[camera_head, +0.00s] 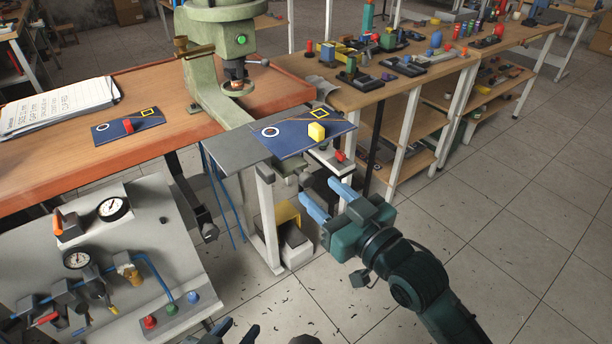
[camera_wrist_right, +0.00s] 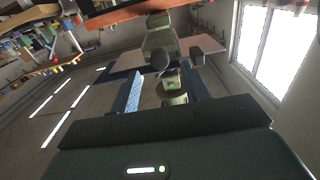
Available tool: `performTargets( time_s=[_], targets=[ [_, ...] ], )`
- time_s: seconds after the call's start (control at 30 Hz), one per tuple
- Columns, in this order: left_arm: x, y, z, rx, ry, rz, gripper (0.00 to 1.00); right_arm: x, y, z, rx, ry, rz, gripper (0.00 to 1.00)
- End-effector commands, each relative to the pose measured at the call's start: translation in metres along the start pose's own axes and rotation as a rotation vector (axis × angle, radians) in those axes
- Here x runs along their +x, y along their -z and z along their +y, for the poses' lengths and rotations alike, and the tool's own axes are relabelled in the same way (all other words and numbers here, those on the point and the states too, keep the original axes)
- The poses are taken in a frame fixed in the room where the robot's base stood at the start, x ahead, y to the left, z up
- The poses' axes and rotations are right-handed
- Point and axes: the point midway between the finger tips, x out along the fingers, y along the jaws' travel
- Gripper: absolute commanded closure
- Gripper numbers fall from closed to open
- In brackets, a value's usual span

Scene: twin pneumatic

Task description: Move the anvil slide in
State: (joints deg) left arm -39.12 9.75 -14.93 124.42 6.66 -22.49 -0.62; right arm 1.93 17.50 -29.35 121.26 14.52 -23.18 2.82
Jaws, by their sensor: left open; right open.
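My left gripper (camera_head: 237,332) is only partly visible at the bottom edge, open.
A gauge panel (camera_head: 115,255) with hoses stands at the lower left. Shelved tables (camera_head: 400,95) with many small parts stand at the back right.

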Motion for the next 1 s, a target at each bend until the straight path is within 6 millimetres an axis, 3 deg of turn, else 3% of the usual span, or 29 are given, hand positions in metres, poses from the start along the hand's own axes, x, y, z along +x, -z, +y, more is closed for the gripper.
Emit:
performTargets(
  time_s=[0.1, 0.3, 0.7, 1.0],
  targets=[
    [0.0, 0.0, 0.0, 0.001, 0.001, -0.001, 0.59, 0.024, 0.001, 0.0, 0.002, 0.0, 0.002, 0.54],
    [0.0, -0.001, -0.001, 0.003, 0.003, -0.003, 0.59, 0.048, 0.0, 0.0, 0.0, 0.0, 0.001, 0.54],
    [0.0, -0.001, -0.003, 0.004, 0.006, -0.003, 0.59, 0.055, 0.0, -0.001, 0.0, 0.001, -0.001, 0.54],
    [0.0, -0.001, -0.003, 0.004, 0.006, -0.003, 0.59, 0.055, 0.0, 0.0, 0.0, 0.0, -0.001, 0.78]
  ],
)
